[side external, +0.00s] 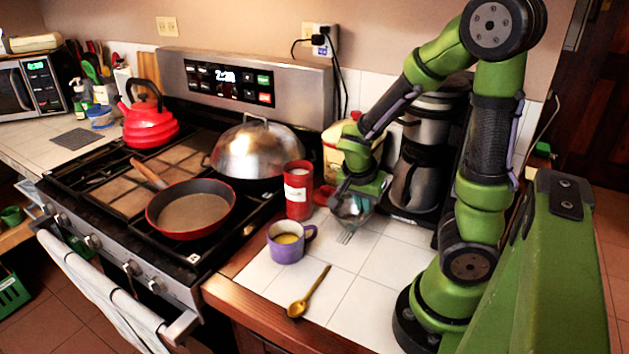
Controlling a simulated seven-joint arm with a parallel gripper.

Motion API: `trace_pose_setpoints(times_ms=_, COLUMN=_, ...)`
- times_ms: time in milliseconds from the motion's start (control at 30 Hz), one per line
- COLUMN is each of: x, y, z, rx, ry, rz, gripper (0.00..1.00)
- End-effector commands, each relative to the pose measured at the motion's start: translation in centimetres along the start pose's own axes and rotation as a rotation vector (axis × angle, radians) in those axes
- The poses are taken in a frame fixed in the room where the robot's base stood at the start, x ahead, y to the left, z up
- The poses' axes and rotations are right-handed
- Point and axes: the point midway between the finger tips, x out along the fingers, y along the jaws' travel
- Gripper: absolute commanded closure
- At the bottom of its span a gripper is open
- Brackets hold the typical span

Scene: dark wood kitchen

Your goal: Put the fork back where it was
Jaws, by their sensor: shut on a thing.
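The fork (345,237) shows as silvery tines low over the white tiled counter, just below my gripper (352,205). My gripper points down at the back of the counter and is shut on the fork. The fork's handle is mostly hidden by the gripper. I cannot tell whether the tines touch the tiles. A shiny rounded metal thing (356,216) shows right at the fingers, partly hidden; I cannot tell what it is.
A purple mug (287,243) and red canister (298,192) stand left of the gripper. A golden spoon (309,293) lies in front. A coffee maker (416,175) stands close behind on the right. The stove with a red pan (190,210) is left. Front right tiles are clear.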

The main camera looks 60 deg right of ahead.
Motion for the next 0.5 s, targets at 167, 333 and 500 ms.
trace_pose_setpoints(times_ms=167, x=1.6, y=0.1, z=0.6, rx=0.001, ry=0.001, rz=0.002, gripper=1.00)
trace_pose_setpoints(times_ms=333, x=1.6, y=0.0, z=0.6, rx=0.002, ry=0.000, rz=0.000, gripper=1.00)
trace_pose_setpoints(times_ms=500, x=1.8, y=0.1, z=0.7, rx=0.001, ry=0.001, rz=0.002, gripper=1.00)
